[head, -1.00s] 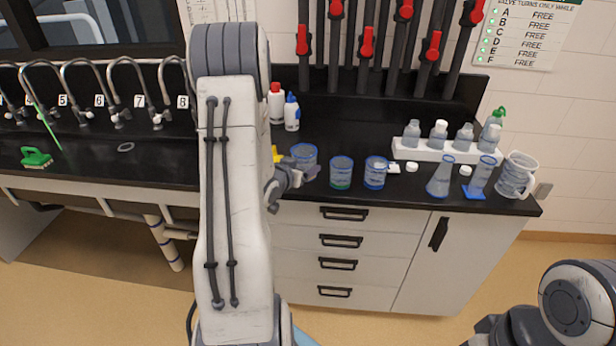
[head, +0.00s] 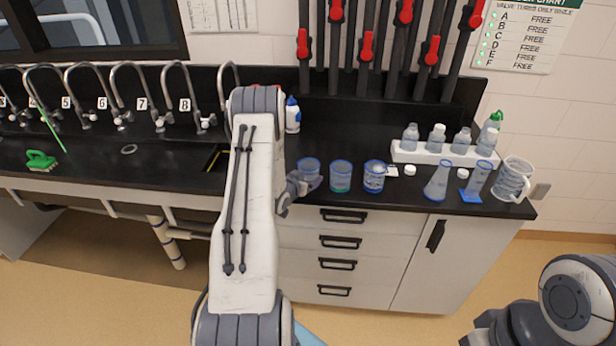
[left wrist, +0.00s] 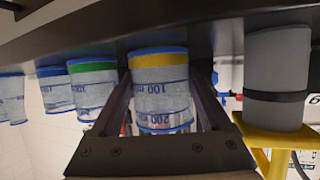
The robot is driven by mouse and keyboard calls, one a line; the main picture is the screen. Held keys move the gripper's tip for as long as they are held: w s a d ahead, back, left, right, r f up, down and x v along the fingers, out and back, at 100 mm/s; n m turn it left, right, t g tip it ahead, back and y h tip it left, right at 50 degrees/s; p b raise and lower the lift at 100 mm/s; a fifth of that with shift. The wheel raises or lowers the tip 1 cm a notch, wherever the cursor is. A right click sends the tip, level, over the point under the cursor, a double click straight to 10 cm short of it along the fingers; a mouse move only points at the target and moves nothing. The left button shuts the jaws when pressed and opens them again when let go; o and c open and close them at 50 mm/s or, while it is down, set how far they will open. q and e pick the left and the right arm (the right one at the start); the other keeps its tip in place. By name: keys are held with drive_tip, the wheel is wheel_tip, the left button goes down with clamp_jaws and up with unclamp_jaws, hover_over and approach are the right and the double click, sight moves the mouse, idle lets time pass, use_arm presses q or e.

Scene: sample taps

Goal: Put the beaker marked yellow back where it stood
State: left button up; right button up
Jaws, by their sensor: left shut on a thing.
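The beaker marked yellow (head: 309,167) is clear with a blue rim; its yellow band shows in the left wrist view (left wrist: 162,95). My left gripper (head: 305,184) is shut on it, with a finger on each side. The beaker is at the front of the black counter, left of the green-marked beaker (head: 341,177), apart from it. I cannot tell whether its base touches the counter. The blue-marked beaker (head: 374,177) stands further right. My right arm shows at the lower right, but its fingertips do not show.
Right of the beakers stand a conical flask (head: 438,182), a cylinder with a blue foot (head: 477,183) and a jug (head: 513,180). A white rack (head: 440,156) of bottles is behind. In the left wrist view, a grey cylinder (left wrist: 277,70) is close beside the gripper. My left arm hides some counter.

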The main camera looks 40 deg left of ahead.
use_arm(q)
drive_tip(key=o, duration=0.9)
drive_tip(key=shift+f, duration=0.15)
drive_tip(key=shift+o, duration=1.3)
